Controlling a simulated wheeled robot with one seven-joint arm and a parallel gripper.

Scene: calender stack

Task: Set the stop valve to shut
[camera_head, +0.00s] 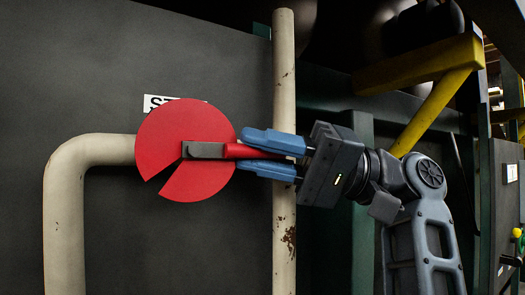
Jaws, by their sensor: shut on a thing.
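The stop valve shows as a red disc (187,130) with a slot cut in its lower left. It sits at the end of a beige pipe that comes in from the left. A lever with a dark grey hub bar (204,150) and a red handle (240,151) lies across the disc and points right, about horizontal. My gripper (252,153) reaches in from the right with its blue fingers shut on the red handle, one above and one below. The handle's far end is partly hidden between the fingers. A white label (158,102) behind the disc is partly covered.
A beige vertical pipe (284,60) runs just behind my gripper. The bent beige pipe (64,210) drops at the left. A dark panel (100,60) stands behind. A yellow frame (425,65) is at the upper right, above my arm.

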